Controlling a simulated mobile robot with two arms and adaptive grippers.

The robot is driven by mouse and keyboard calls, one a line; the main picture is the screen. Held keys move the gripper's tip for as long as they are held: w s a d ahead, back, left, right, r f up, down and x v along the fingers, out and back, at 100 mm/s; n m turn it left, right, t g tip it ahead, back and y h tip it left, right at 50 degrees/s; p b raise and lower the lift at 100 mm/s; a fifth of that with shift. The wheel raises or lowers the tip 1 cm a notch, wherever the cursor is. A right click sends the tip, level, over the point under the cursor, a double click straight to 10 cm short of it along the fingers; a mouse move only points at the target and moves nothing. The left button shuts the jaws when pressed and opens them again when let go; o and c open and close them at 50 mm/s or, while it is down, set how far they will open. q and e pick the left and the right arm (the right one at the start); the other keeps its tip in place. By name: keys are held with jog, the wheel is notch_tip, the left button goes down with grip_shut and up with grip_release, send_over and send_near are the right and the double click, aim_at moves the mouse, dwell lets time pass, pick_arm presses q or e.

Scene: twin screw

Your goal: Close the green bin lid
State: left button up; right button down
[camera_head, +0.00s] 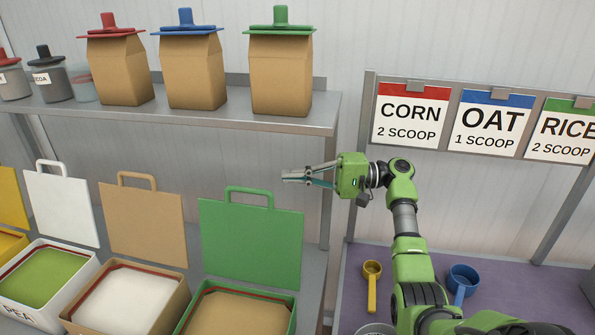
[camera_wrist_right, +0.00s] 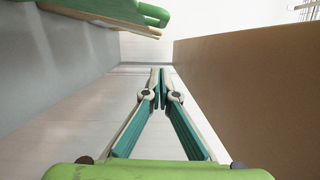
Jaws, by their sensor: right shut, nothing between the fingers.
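The green bin (camera_head: 287,298) stands at the front centre in the head view, with tan contents. Its green lid (camera_head: 250,240) stands upright at the back of the bin, open, with a loop handle (camera_head: 249,192) on its top edge. My right gripper (camera_head: 284,177) is shut and empty, to the right of the handle and a little above it, pointing left. The wrist view shows its fingers (camera_wrist_right: 160,72) together with nothing between them. A green rounded piece (camera_wrist_right: 155,14), likely the handle, shows at the top of that view. My left gripper is not in view.
Open white (camera_head: 62,205) and tan (camera_head: 145,220) bin lids stand to the left. A shelf (camera_head: 215,113) with paper bags, including the green-topped bag (camera_head: 281,75), is above. A yellow scoop (camera_head: 372,285) and a blue scoop (camera_head: 462,282) lie on the purple surface at right.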

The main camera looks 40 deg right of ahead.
pick_arm(q)
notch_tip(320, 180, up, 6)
jog(key=p, duration=0.4)
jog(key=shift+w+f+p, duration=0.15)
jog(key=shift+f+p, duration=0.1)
jog(key=shift+p, duration=0.15)
pick_arm(e)
jog(key=w+a, duration=0.1)
jog(key=a, duration=0.7)
jog(key=shift+a+r, duration=0.15)
jog(key=shift+a, duration=0.1)
jog(key=shift+w, duration=0.15)
jog(key=shift+a, duration=0.1)
